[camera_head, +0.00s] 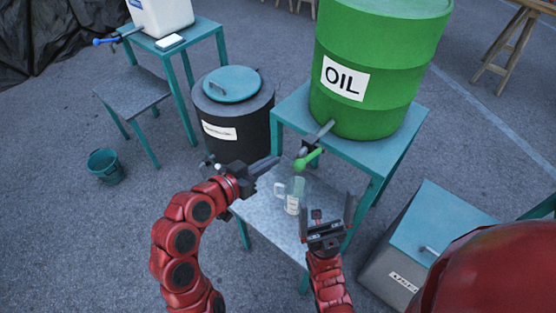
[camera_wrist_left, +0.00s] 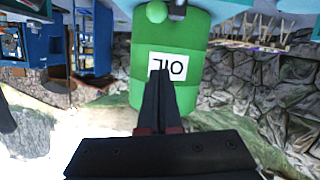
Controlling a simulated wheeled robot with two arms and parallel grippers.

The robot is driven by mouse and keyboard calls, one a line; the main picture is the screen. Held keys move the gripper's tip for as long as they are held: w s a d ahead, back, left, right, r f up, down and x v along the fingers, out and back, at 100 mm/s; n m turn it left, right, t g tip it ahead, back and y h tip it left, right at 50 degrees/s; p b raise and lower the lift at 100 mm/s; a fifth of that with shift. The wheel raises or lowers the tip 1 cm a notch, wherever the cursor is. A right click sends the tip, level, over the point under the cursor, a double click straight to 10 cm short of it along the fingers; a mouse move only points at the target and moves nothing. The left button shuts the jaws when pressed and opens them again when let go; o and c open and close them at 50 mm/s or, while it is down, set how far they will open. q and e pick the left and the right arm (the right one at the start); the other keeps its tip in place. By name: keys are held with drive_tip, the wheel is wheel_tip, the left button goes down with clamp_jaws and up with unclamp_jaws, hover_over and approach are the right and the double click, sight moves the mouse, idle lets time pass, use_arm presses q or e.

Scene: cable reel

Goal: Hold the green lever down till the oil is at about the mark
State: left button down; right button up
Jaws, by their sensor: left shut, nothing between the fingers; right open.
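My left gripper (camera_head: 277,160) is shut and empty, just left of the lever. My right gripper (camera_head: 333,211) is open and empty, right of the jug.
A dark bin with a teal lid (camera_head: 232,84) stands left of the drum. A white container (camera_head: 162,14) with a blue-handled tap is on another stand at back left. A teal bucket (camera_head: 106,165) is on the floor. A teal-topped grey box (camera_head: 440,222) is at right.

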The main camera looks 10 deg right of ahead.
use_arm(q)
drive_tip(key=w+d+f+p, duration=0.4)
drive_tip(key=d+f, duration=0.2)
drive_tip(key=d, duration=0.1)
drive_tip(key=shift+f, duration=0.2)
drive_tip(key=shift+w+d, duration=0.1)
